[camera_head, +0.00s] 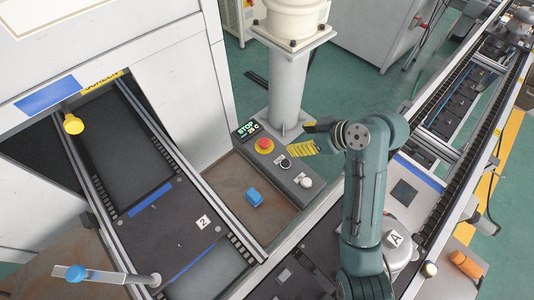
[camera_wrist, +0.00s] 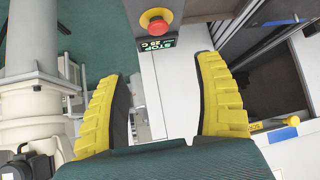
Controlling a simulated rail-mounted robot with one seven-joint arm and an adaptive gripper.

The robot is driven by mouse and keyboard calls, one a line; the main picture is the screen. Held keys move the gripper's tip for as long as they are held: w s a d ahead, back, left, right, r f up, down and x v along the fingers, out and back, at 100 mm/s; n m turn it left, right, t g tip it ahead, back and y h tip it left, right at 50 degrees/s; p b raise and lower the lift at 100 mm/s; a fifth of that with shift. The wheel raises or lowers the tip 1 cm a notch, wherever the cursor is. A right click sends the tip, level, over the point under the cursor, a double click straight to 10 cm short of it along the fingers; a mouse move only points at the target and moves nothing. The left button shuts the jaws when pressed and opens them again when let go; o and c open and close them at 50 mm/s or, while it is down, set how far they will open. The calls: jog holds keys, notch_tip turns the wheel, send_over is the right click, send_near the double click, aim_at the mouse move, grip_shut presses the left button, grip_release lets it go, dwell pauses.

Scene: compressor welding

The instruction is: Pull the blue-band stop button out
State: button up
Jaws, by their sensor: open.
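A red mushroom stop button (camera_head: 264,144) with a yellow collar sits on the grey control box (camera_head: 289,181), beside a small display (camera_head: 246,129) that reads STOP. I cannot make out a blue band on the button. In the wrist view the button (camera_wrist: 155,25) is at the top centre, beyond the fingertips and roughly midway between them sideways. My gripper (camera_head: 309,138) is to the right of the button in the head view, apart from it. In the wrist view its yellow fingers (camera_wrist: 163,68) are spread wide with nothing between them.
A black button (camera_head: 285,163) and a white button (camera_head: 306,182) share the control box. A white column (camera_head: 289,85) stands close behind it. Conveyor rails run on both sides.

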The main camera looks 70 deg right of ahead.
aim_at(266, 142)
jog(key=b+x, duration=0.1)
jog(key=x, duration=1.5)
jog(key=shift+d+f+b, duration=0.1)
jog(key=shift+f+b, duration=0.15)
jog(key=shift+b, duration=0.05)
grip_shut()
